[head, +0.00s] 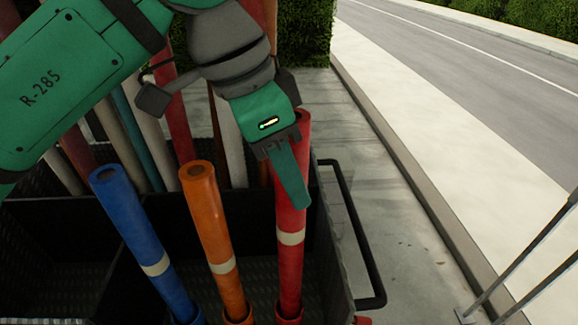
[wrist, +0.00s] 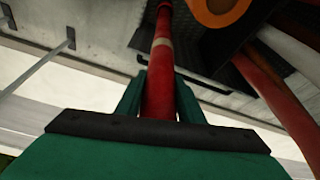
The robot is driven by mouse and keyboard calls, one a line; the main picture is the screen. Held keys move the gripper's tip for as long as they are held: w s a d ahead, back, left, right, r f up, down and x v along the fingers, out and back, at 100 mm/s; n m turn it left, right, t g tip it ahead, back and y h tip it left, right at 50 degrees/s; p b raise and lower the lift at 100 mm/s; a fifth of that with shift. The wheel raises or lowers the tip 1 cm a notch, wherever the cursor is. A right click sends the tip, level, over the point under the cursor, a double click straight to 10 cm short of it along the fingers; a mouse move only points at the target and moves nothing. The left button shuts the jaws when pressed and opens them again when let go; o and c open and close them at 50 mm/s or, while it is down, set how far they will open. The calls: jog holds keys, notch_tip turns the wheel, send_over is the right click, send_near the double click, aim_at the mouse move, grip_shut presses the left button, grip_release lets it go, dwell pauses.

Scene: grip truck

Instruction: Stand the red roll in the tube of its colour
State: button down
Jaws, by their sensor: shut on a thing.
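The red roll (head: 290,225), with a pale band, stands nearly upright at the right of the cart in the head view. My gripper (head: 297,187) is shut on its upper part. In the wrist view the red roll (wrist: 159,90) runs between my two green fingers and away from me. The roll's lower end meets the red tube (head: 289,320) at the bottom edge of the head view and appears to be inside its rim. How deep it sits is hidden.
An orange roll (head: 208,215) and a blue roll (head: 132,220) stand in tubes of their colours to the left. Several longer poles (head: 150,140) lean behind. A black cart handle (head: 360,235) is at the right, with pavement (head: 400,230) beyond.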

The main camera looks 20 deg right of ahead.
aim_at(289, 212)
jog(key=shift+f, duration=3.45)
jog(key=c, duration=1.1)
grip_release()
